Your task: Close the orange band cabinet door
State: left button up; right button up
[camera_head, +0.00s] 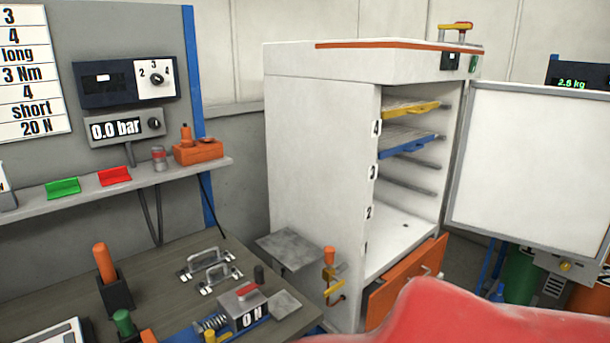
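The white cabinet (318,150) with an orange band (385,44) along its top edge stands right of centre. Its front is open and shows numbered shelf levels, with a yellow tray (412,108) and a blue tray (405,143) on the upper ones. The cabinet door (530,155), a white panel with a grey frame, stands wide open, swung out to the right. Neither of my grippers is in view.
An orange drawer (408,280) below the cabinet opening sticks out a little. The workbench (165,268) at left holds metal handles and a blue fixture. Green and orange cylinders stand under the door. A shelf (120,188) with small bins runs above the bench.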

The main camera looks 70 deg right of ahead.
aim_at(532, 168)
jog(key=z, duration=2.7)
jog(key=i+l, duration=0.1)
jog(key=l, duration=0.2)
jog(key=i+l+z, duration=0.1)
jog(key=l, duration=0.15)
jog(key=i+l, duration=0.1)
jog(key=l, duration=0.2)
